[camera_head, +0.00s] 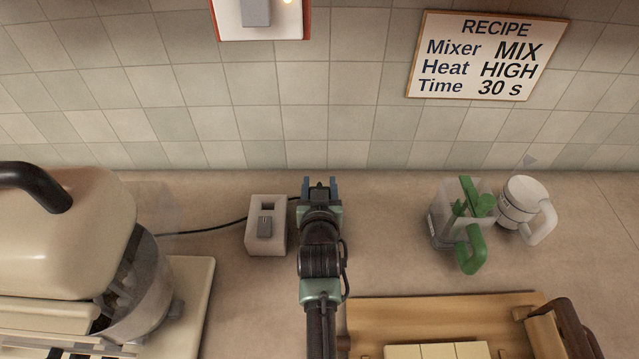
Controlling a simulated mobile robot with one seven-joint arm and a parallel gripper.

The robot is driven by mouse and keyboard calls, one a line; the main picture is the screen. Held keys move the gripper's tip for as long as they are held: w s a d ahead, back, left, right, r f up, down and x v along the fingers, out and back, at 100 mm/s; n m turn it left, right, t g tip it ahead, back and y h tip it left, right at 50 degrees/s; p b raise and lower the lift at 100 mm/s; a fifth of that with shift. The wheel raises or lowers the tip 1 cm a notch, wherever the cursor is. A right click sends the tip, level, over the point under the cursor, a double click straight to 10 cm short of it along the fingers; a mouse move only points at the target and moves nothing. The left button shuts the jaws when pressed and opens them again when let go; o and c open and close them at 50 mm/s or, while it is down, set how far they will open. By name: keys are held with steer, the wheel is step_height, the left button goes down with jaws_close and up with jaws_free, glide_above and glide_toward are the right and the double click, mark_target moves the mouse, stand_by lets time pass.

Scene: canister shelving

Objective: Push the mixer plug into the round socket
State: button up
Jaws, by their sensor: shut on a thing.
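My gripper (320,186) is over the counter, right of a small pale block, with its fingers pointing toward the tiled wall. It is shut on a small dark thing with a yellow-green tint, mostly hidden by the fingers; a black cable leads to it, so it appears to be the mixer plug (319,184). The black cable (205,231) runs from the mixer (75,225) at the left, behind the block, to my gripper. The pale block (253,240) has a dark opening and a grey ribbed piece on top. I cannot make out a round socket.
A red-edged white wall panel (232,22) with a glowing light is at the top. A recipe sign (487,55) hangs at right. A wooden tray (380,312) is in front.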

steer(key=shift+f, duration=0.4)
steer(key=o, duration=1.4)
steer(key=shift+s, duration=0.1)
steer(key=b+v, duration=0.1)
steer(key=v, duration=1.1)
steer(key=shift+s+r, duration=0.2)
steer(key=shift+s, duration=0.15)
